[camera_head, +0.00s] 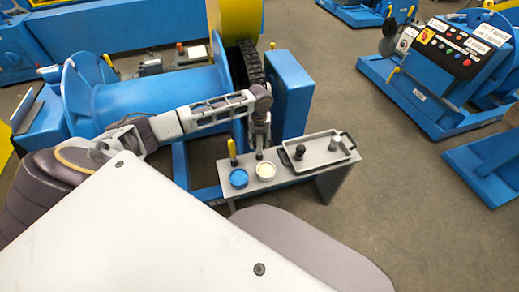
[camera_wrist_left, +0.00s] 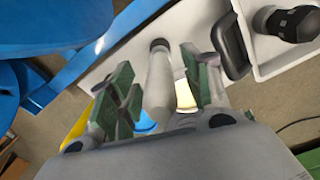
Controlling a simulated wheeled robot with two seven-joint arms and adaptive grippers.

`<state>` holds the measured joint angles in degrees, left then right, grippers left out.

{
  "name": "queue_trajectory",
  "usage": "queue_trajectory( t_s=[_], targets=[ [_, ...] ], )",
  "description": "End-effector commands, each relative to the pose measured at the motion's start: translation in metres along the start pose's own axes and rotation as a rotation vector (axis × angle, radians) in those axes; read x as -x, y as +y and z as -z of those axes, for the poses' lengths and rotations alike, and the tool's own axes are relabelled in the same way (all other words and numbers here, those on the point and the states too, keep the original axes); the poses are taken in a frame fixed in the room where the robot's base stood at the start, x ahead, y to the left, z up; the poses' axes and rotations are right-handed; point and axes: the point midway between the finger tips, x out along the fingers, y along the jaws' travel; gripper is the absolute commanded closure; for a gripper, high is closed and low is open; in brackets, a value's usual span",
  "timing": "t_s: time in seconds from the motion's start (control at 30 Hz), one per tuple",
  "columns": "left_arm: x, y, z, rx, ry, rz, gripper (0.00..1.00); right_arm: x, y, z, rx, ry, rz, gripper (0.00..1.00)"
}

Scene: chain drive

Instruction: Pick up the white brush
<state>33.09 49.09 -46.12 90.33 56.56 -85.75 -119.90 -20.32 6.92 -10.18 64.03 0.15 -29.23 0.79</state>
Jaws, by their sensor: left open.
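The white brush (camera_wrist_left: 158,80) shows in the left wrist view as a pale upright rod with a dark end. It lies between the two green-padded fingers of my left gripper (camera_wrist_left: 160,92), which is open with a gap on both sides of the rod. In the head view my left gripper (camera_head: 260,138) points down over the grey bench (camera_head: 219,178), behind the cream-topped jar (camera_head: 265,170). The brush is mostly hidden by the gripper there. My right gripper is not in view.
A yellow-handled brush (camera_head: 232,150) stands just left of the gripper, near a blue-topped jar (camera_head: 239,178). A grey tray (camera_head: 322,162) with dark-knobbed items sits to the right.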

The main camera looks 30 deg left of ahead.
Motion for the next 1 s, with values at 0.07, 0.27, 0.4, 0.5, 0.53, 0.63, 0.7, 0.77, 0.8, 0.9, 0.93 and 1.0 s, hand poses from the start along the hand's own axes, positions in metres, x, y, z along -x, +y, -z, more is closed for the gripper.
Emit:
queue_trajectory(
  t_s=[0.07, 0.27, 0.4, 0.5, 0.53, 0.63, 0.7, 0.77, 0.8, 0.9, 0.93, 1.0],
  targets=[
    [-0.005, 0.000, 0.000, 0.000, -0.001, 0.000, 0.51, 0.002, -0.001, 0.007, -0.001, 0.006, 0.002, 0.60],
    [-0.006, 0.000, 0.000, -0.001, -0.001, 0.000, 0.51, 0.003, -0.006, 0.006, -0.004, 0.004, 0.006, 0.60],
    [-0.006, 0.000, 0.000, -0.001, -0.001, 0.000, 0.51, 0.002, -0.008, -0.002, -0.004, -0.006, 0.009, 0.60],
    [-0.006, 0.000, 0.000, -0.001, -0.001, 0.000, 0.51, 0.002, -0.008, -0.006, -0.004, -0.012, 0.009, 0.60],
    [-0.006, 0.000, 0.000, -0.001, -0.001, 0.000, 0.51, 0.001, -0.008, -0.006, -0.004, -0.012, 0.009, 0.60],
    [-0.006, 0.000, 0.000, -0.001, -0.001, 0.000, 0.59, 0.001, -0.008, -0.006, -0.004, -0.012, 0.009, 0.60],
    [-0.006, 0.000, 0.000, -0.001, -0.001, 0.000, 0.68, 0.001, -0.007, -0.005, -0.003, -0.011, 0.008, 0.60],
    [-0.006, 0.000, 0.000, -0.001, -0.001, 0.000, 0.76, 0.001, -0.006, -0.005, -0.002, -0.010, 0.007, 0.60],
    [-0.006, 0.000, 0.000, -0.001, -0.001, 0.000, 0.81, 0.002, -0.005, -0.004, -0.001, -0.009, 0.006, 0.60],
    [-0.006, 0.000, 0.000, -0.001, -0.001, 0.000, 0.94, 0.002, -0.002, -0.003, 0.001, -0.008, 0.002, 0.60],
    [-0.006, 0.000, 0.000, -0.001, -0.001, 0.000, 0.98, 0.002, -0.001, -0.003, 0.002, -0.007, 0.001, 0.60],
    [-0.006, 0.000, 0.000, -0.001, -0.001, 0.000, 1.00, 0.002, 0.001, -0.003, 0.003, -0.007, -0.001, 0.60]
  ],
)
